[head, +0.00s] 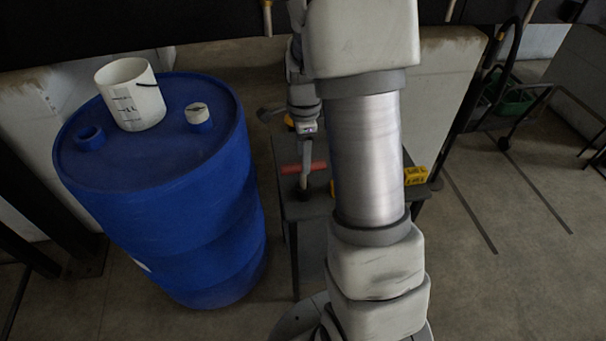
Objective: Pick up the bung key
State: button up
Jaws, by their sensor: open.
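A tool with a red bar handle (304,168), which looks like the bung key, is at the dark table's left part. A short grey stem and a small tan end show below the bar. My gripper (307,150) is just above and behind the red bar in the picture, small and partly hidden. It is open, and I see nothing held in it. Whether its fingers touch the bar cannot be told from this view. My own arm covers the middle of the table.
The dark table (318,208) also carries a yellow object (416,176) at its right edge. A blue drum (165,215) stands close on the left, with a white bucket (131,94) and a pale-topped cap (198,116) on top.

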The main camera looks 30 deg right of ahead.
aim_at(303, 180)
jog(key=f, duration=0.2)
jog(key=f+b, duration=0.1)
jog(key=f, duration=0.2)
jog(key=f+b, duration=0.1)
jog(key=f, duration=0.1)
jog(key=shift+w+d+f, duration=0.1)
jog(key=shift+w+f, duration=0.2)
jog(key=shift+w, duration=0.1)
grip_shut()
jog(key=shift+r, duration=0.1)
